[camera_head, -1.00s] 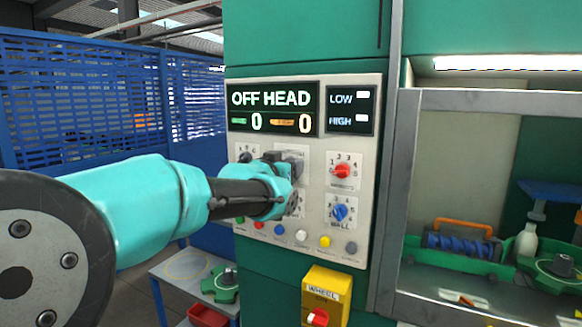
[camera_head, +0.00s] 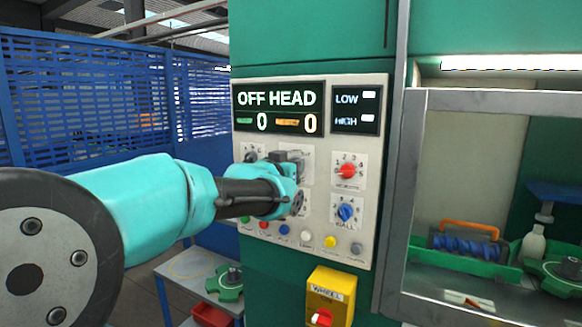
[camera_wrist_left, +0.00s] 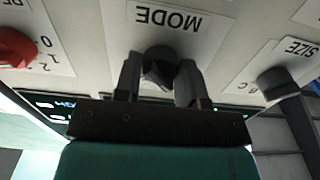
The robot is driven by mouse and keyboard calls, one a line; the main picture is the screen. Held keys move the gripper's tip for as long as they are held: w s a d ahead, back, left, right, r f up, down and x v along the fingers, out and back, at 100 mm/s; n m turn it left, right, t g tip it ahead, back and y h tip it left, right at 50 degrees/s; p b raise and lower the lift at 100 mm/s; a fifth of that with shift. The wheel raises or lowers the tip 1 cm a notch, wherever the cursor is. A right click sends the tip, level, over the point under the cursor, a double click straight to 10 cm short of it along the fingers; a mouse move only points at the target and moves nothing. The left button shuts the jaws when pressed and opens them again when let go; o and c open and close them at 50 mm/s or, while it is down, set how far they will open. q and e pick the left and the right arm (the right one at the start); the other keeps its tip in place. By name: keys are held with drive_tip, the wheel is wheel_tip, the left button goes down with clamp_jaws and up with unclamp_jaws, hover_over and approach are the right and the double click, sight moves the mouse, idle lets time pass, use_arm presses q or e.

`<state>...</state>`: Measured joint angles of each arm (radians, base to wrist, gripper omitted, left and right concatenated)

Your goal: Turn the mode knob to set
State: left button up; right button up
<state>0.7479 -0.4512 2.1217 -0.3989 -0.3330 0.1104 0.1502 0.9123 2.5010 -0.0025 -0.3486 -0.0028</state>
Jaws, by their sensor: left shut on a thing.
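The dark mode knob (camera_wrist_left: 160,68) sits under the upside-down MODE label (camera_wrist_left: 168,18) in the left wrist view. My left gripper (camera_wrist_left: 160,78) has one finger on each side of it and is shut on it. In the head view my left gripper (camera_head: 292,168) is at the control panel (camera_head: 322,235), and its wrist and arm hide the mode knob and its label marks. The display (camera_head: 279,109) reads OFF HEAD with two zeros. My right gripper is in neither view.
A red knob (camera_head: 347,171) and a blue knob (camera_head: 345,212) are right of my gripper. A dark SIZE knob (camera_wrist_left: 276,84) is beside the mode knob. Several coloured buttons run along the panel's bottom, above a yellow WHEEL box (camera_head: 329,296). A blue mesh fence (camera_head: 80,100) stands at left.

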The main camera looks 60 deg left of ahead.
use_arm(q)
drive_tip(key=m, duration=0.4)
drive_tip(key=shift+m, duration=0.3)
drive_tip(key=m, duration=0.9)
drive_tip(key=shift+m, duration=2.1)
drive_tip(key=o, duration=0.9)
drive_tip(key=shift+s, duration=0.1)
